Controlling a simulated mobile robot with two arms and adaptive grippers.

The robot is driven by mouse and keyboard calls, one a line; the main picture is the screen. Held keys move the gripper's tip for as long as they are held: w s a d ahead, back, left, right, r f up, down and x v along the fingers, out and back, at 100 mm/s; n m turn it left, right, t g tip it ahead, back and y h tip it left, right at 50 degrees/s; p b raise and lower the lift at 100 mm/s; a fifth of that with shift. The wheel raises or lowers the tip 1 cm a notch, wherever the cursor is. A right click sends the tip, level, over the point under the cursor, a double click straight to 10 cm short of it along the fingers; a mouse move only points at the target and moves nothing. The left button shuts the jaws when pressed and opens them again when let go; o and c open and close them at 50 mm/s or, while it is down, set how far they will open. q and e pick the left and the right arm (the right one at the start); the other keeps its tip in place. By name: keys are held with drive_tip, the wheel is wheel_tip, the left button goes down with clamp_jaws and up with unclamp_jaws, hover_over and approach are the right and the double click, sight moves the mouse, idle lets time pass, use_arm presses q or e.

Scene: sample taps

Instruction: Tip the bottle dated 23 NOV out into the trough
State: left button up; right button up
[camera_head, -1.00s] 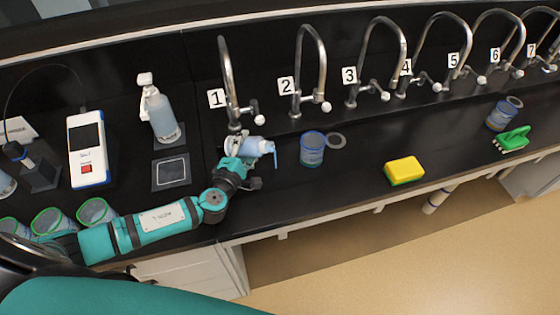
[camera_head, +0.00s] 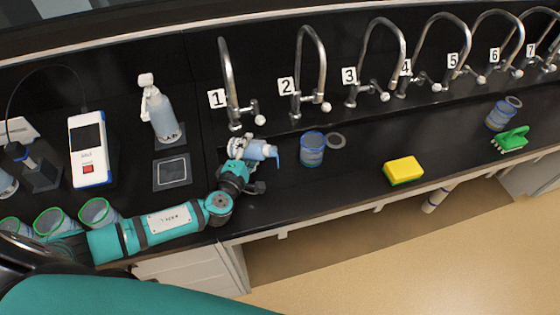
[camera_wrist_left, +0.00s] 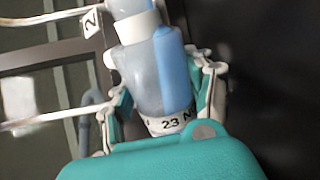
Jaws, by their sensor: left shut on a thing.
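My left gripper (camera_head: 240,160) is shut around a bottle (camera_head: 259,150) in front of tap 1. The bottle is translucent with a white collar and lies about level in the head view, its mouth end to the right. A short blue streak (camera_head: 277,160) hangs down at that end; it looks like liquid coming out. In the left wrist view the bottle (camera_wrist_left: 150,75) sits between both fingers, with blue liquid along its right side. Its label (camera_wrist_left: 172,123) reads "23 N", the rest hidden. The trough (camera_head: 400,116) looks like the dark strip below the taps. My right gripper is not in view.
Several numbered taps stand along the back wall. A blue-rimmed cup (camera_head: 312,150), yellow sponge (camera_head: 403,171) and green brush (camera_head: 511,138) are to the right. A spray bottle (camera_head: 160,112), white meter (camera_head: 88,150) and green-rimmed cups (camera_head: 98,213) are to the left.

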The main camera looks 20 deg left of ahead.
sight(251, 143)
use_arm(q)
drive_tip(key=shift+d+r+m+y+p, duration=0.15)
drive_tip(key=shift+r+m+p, duration=0.45)
drive_tip(key=shift+p, duration=0.95)
drive_tip(key=shift+r+m+y+p, duration=0.15)
drive_tip(key=shift+r+m+p, duration=0.45)
drive_tip(key=shift+p, duration=0.9)
drive_tip(key=shift+d+r+m+y+p, duration=0.3)
drive_tip(key=shift+r+m+p, duration=0.3)
drive_tip(key=shift+m+p, duration=0.95)
